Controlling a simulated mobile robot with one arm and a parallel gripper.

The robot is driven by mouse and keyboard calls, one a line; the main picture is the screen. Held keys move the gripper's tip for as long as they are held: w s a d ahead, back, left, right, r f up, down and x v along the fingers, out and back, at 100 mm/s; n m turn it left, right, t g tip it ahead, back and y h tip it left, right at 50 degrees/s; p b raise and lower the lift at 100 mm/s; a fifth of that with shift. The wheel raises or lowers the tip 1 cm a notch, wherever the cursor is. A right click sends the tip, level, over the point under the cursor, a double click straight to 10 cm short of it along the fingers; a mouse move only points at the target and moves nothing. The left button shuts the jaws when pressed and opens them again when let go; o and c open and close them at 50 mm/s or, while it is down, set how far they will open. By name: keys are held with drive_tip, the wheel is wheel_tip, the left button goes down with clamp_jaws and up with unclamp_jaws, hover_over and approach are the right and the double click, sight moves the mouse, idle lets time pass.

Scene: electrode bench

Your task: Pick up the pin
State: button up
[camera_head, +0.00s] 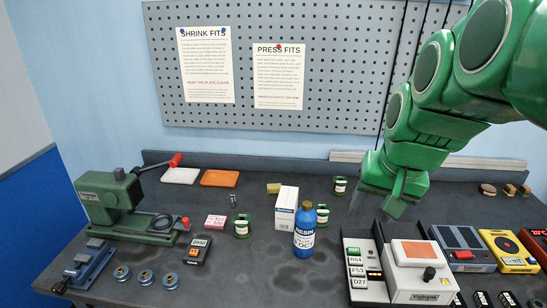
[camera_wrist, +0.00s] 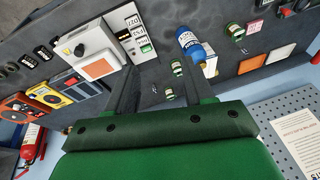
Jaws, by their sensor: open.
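A small pale metallic thing, probably the pin (camera_wrist: 154,88), lies on the dark bench in the wrist view, in the gap between my fingers as seen from there. It is too small to tell its exact shape. In the head view I cannot make it out clearly near my arm. My gripper (camera_head: 396,207) points down above the bench, right of the blue bottle (camera_head: 304,230). In the wrist view my gripper (camera_wrist: 163,76) is open, with its two fingers apart and nothing held.
Green jars (camera_head: 322,214) and a white box (camera_head: 286,207) stand left of my gripper. A white device with an orange plate (camera_head: 414,250) and a labelled block (camera_head: 355,262) stand in front. A green press (camera_head: 110,200) stands far left. A pegboard (camera_head: 350,60) rises behind.

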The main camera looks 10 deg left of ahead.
drive_tip(key=w+r+t, duration=0.2)
drive_tip(key=w+r, duration=0.6)
drive_tip(key=w, duration=0.5)
drive_tip(key=w+f+n+h, duration=0.4)
drive_tip(key=w+f+n, duration=0.25)
drive_tip(key=w, duration=0.25)
drive_tip(key=n+t+h, duration=0.4)
drive_tip(key=n+h, duration=0.1)
drive_tip(key=n, duration=1.5)
hover_over(232, 196)
drive_tip(key=s+d, duration=0.2)
drive_tip(key=d, duration=0.6)
wheel_tip(232, 196, down, 23)
drive_tip(key=a+f+n, duration=0.1)
drive_tip(key=a+f, duration=0.1)
drive_tip(key=a, duration=0.1)
drive_tip(key=s+a+f+n+t, duration=0.1)
drive_tip(key=a+f+n, duration=0.1)
drive_tip(key=a, duration=0.2)
drive_tip(key=a+f+n+t+y, duration=0.1)
drive_tip(key=a+f+n, duration=0.1)
drive_tip(key=a, duration=0.1)
drive_tip(key=shift+s+a+f, duration=0.2)
drive_tip(key=shift+s+f, duration=0.2)
drive_tip(key=shift+x, duration=3.85)
drive_tip(key=shift+r, duration=0.1)
clamp_jaws()
